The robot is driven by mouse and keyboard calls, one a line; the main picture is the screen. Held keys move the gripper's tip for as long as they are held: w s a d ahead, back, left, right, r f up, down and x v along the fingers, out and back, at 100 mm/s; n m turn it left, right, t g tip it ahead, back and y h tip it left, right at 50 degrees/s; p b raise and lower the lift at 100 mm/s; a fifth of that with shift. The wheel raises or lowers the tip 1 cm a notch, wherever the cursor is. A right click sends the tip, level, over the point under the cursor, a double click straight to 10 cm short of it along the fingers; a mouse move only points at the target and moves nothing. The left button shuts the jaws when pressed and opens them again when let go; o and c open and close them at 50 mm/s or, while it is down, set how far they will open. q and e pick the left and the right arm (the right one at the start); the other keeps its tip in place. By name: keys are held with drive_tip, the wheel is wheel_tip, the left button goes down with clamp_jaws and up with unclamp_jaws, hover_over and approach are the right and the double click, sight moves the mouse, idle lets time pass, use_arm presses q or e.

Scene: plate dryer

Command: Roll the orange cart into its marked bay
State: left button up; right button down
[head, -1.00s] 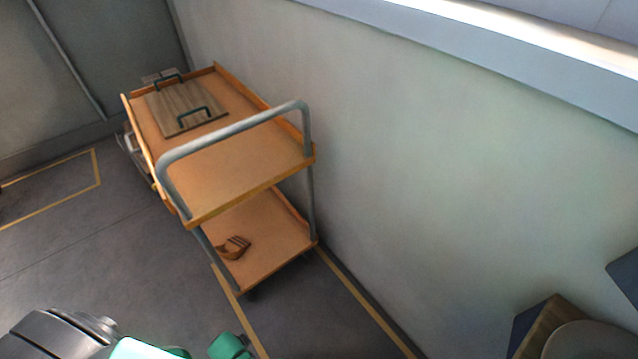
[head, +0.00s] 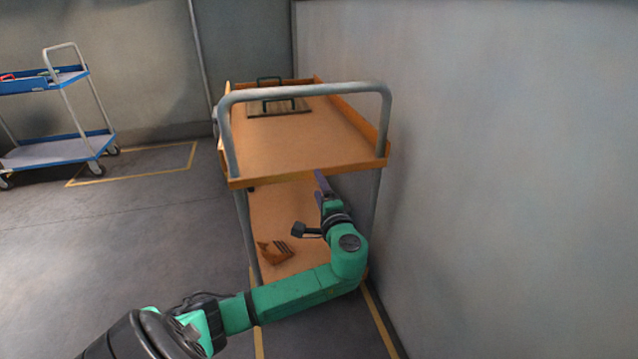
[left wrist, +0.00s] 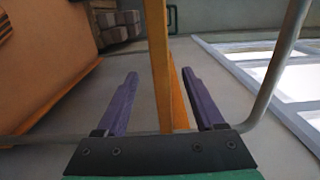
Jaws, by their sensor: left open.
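The orange cart (head: 300,145) stands along the right wall, its grey push handle (head: 305,90) towards me. My left gripper (head: 322,183) is open just below the near edge of the cart's top tray. In the left wrist view its two purple fingers (left wrist: 158,75) lie either side of an orange tray edge (left wrist: 157,50), with grey tubing (left wrist: 285,60) to the right; contact cannot be told. Yellow floor lines (head: 378,320) run out from under the cart's near end. Another yellow outline (head: 130,172) lies on the floor to the left. My right gripper is out of view.
A board with dark handles (head: 280,107) lies on the cart's top tray. A brown slotted object (head: 275,250) lies on the lower shelf. A blue cart (head: 60,145) stands at the far left. The grey floor between the carts is clear.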

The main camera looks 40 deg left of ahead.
sight(313, 175)
use_arm(q)
drive_tip(key=b+x, duration=0.2)
drive_tip(key=x, duration=0.5)
drive_tip(key=shift+w+a+f, duration=0.15)
drive_tip(key=shift+w+a, duration=0.05)
drive_tip(key=shift+a, duration=0.2)
clamp_jaws()
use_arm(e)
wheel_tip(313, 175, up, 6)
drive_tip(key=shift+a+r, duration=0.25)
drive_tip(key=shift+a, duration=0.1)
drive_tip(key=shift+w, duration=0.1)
